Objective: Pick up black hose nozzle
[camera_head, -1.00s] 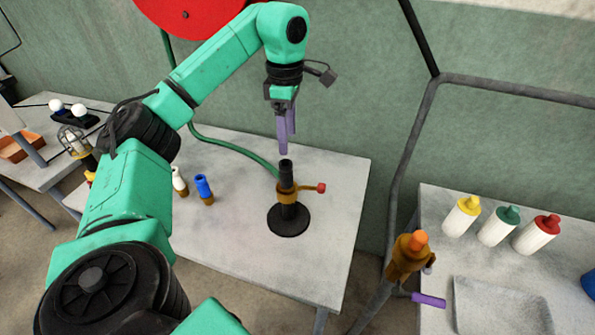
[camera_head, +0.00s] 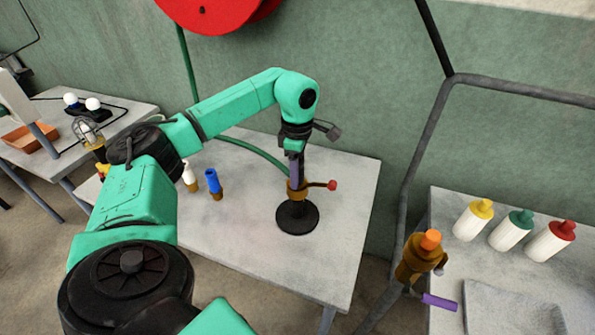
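The black hose nozzle stands upright above a brass collar on a round black stand (camera_head: 297,217) on the middle table. A red-tipped handle (camera_head: 331,185) sticks out to the right of the collar. My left gripper (camera_head: 294,170) points down right at the nozzle, its purple fingers just above the brass collar. The gripper hides most of the nozzle. Only one finger shows clearly, so I cannot tell whether the fingers are closed on it. My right gripper is not in view.
A blue nozzle (camera_head: 212,181) and a white nozzle (camera_head: 189,176) stand left on the table (camera_head: 255,255). A green hose (camera_head: 255,151) runs behind. A grey pipe frame (camera_head: 415,165) and a brass fitting with an orange tip (camera_head: 414,262) stand right.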

